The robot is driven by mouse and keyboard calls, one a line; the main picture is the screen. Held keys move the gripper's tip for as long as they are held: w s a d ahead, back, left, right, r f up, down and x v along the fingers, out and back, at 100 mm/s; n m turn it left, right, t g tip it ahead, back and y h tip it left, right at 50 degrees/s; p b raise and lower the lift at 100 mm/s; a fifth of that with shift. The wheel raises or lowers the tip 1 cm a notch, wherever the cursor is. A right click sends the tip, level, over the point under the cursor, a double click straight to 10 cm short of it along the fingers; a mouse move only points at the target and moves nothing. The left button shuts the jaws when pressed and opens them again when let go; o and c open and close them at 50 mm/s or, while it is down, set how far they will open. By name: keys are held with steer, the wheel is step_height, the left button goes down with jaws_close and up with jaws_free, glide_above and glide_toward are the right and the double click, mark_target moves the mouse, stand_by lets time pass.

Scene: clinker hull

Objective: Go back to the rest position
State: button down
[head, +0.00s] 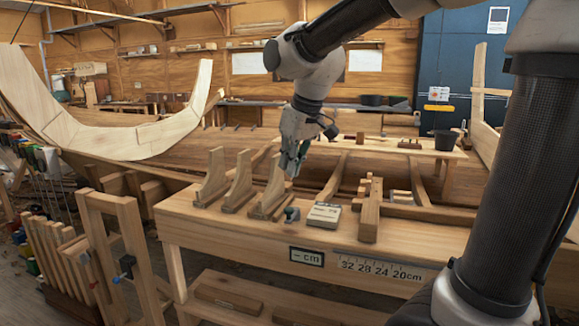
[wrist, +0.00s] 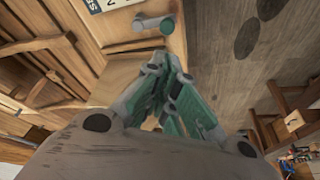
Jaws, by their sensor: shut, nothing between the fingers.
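My gripper (head: 291,172) hangs from my arm above the workbench (head: 420,238), fingers pointing down, and looks shut and empty. In the wrist view my gripper (wrist: 165,75) shows its green and grey fingers drawn together with nothing between them. A small green and grey piece (head: 291,214) lies on the bench below the gripper, apart from it. It also shows in the wrist view (wrist: 154,23), just beyond the fingertips. No rest position is marked in either view.
Three wooden brackets (head: 240,182) stand on the bench at left, the nearest close to my gripper. A pale labelled box (head: 323,215) and a wooden clamp-like block (head: 370,212) lie to the right. Wooden frames (head: 120,240) stand left of the bench. The hull (head: 130,140) lies behind.

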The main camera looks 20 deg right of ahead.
steer(key=s+d+f+m, duration=0.2)
steer(key=s+d, duration=0.5)
steer(key=s, duration=0.3)
steer(key=s+d+f+m+h, duration=0.1)
steer(key=s+d+f+m, duration=0.1)
steer(key=s+d, duration=0.5)
steer(key=s+f, duration=0.1)
steer(key=s, duration=0.3)
steer(key=shift+m+t+h, duration=0.3)
steer(key=shift+t, duration=0.1)
